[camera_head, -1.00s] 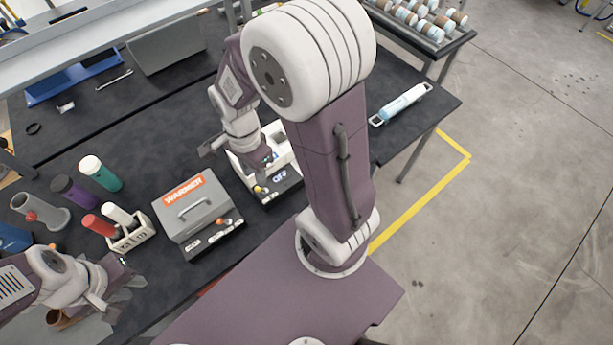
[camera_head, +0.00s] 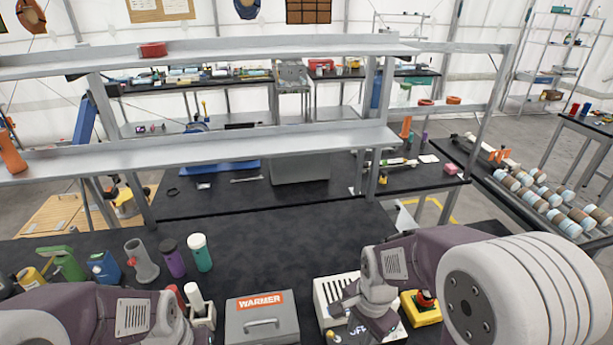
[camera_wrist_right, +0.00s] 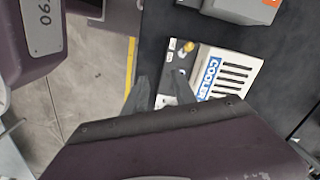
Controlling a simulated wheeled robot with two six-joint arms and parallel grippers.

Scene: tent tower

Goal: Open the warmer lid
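The warmer (camera_head: 241,326) is a grey box with an orange WARMER label and a handle (camera_head: 262,323) on its lid. It stands at the bottom middle of the head view, with its lid down and its lower front cut off. My right gripper (camera_wrist_right: 158,92) is open and empty in the right wrist view, its fingers beside the cooler (camera_wrist_right: 229,72). In the head view, my right gripper (camera_head: 368,316) is right of the warmer and in front of the cooler (camera_head: 332,288), apart from the handle. My left arm shows at the lower left; its gripper is out of frame.
A holder (camera_head: 207,318) with red and white sticks stands just left of the warmer. Teal (camera_head: 200,253) and purple (camera_head: 172,259) bottles stand behind it. A yellow box (camera_head: 421,309) is right of the cooler. The black tabletop (camera_head: 270,235) behind the warmer is clear.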

